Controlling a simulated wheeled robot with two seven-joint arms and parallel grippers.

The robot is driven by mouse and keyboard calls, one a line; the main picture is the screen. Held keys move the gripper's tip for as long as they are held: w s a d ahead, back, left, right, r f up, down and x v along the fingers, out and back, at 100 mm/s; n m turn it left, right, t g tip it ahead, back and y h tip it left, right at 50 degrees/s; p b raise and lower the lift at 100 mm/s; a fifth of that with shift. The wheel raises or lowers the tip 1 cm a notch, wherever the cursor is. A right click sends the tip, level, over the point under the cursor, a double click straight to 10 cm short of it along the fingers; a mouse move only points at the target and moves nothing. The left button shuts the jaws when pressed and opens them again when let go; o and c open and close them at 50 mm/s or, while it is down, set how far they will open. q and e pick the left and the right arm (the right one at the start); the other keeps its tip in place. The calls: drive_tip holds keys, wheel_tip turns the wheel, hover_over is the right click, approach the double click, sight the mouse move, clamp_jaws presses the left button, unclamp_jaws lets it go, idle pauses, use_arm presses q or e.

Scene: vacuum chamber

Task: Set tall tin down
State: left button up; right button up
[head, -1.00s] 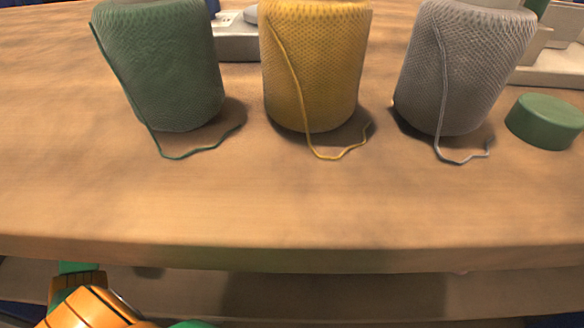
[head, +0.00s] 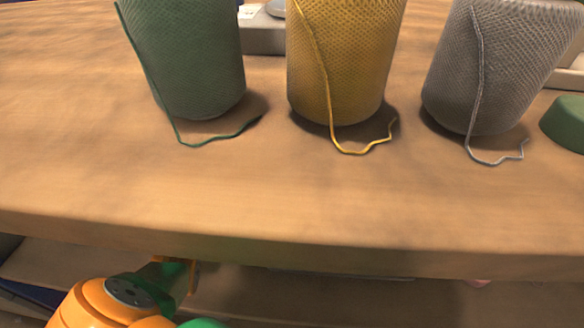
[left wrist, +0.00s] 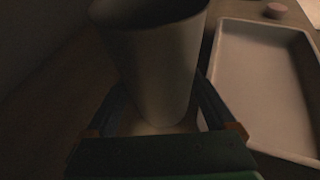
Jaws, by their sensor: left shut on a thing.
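The tall tin (left wrist: 160,60) is a pale, tapered cylinder with a dark open top, in the middle of the left wrist view. My left gripper (left wrist: 158,90) is shut on it, with one finger on each side. The tin looks roughly upright. I cannot tell whether its base touches the surface below. In the head view my left arm reaches in at the lower left, below the table's front edge. The tin and the fingers are hidden there. My right gripper is in neither view.
A shallow pale tray (left wrist: 262,85) lies right of the tin, with a small pinkish round object (left wrist: 276,10) beyond it. On the wooden table (head: 250,195) stand green (head: 190,65), yellow (head: 345,65) and grey (head: 495,75) textured containers with trailing cords. A green disc (head: 568,122) lies at the right.

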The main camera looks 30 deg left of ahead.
use_arm(q)
drive_tip(key=o, duration=1.2)
drive_tip(key=shift+c, duration=0.2)
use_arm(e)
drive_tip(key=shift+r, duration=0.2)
use_arm(q)
drive_tip(key=shift+r, duration=0.2)
drive_tip(key=p+v, duration=0.1)
drive_tip(key=v, duration=1.1)
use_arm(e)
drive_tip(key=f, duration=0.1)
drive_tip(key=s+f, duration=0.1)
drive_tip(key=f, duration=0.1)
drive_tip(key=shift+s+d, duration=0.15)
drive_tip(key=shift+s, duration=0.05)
use_arm(q)
drive_tip(key=shift+s, duration=0.1)
